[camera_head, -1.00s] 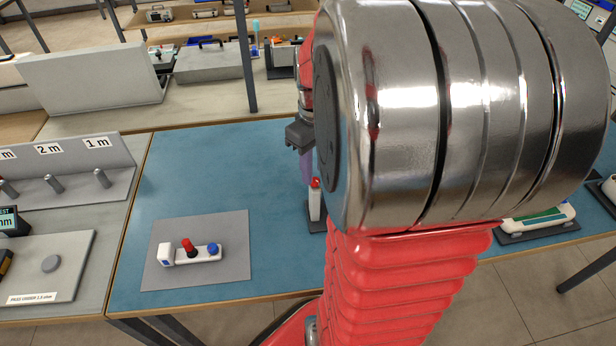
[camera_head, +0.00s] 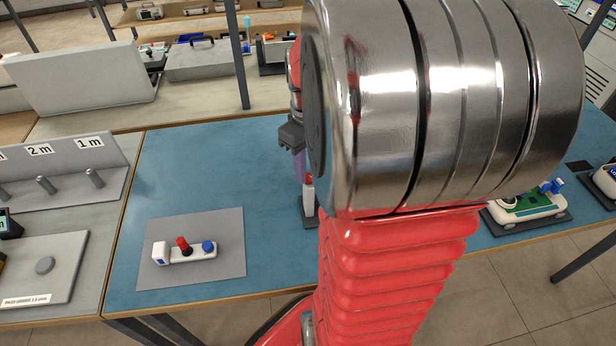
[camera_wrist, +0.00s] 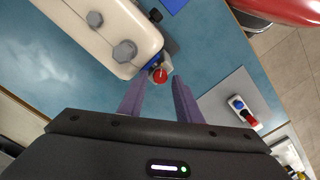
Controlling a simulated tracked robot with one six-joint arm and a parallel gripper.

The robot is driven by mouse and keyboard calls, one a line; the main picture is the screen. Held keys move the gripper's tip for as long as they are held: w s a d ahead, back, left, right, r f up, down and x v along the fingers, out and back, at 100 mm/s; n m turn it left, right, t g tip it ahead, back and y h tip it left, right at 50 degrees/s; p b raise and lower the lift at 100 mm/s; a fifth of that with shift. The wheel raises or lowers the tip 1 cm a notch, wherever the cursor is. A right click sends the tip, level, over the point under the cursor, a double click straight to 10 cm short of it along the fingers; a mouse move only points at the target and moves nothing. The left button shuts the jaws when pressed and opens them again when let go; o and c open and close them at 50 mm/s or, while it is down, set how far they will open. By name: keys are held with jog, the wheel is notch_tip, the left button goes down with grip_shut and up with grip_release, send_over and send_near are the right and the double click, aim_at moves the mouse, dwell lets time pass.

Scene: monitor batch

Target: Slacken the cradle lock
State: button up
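A red knob (camera_wrist: 160,76) on a blue-and-dark fitting sits at the end of a cream-white device (camera_wrist: 105,35) with grey hex bolts in the wrist view. I cannot tell for sure that this is the cradle lock. My gripper (camera_wrist: 158,84) is open, its purple fingers on either side of the knob, with no visible contact. In the head view, my gripper (camera_head: 298,166) points down over a white piece with a red top (camera_head: 308,192) on a dark base. My arm hides most of that device.
A white bar (camera_head: 186,253) with red and blue knobs lies on a grey mat (camera_head: 222,272), left on the blue table (camera_head: 190,160). A white device with a green panel (camera_head: 527,205) stands right. A grey peg rack (camera_head: 60,170) is far left. Blue table between mat and gripper is clear.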

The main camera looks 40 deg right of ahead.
jog(key=shift+r, duration=0.6)
jog(key=shift+f, duration=0.15)
jog(key=shift+f, duration=1.1)
jog(key=shift+c, duration=0.3)
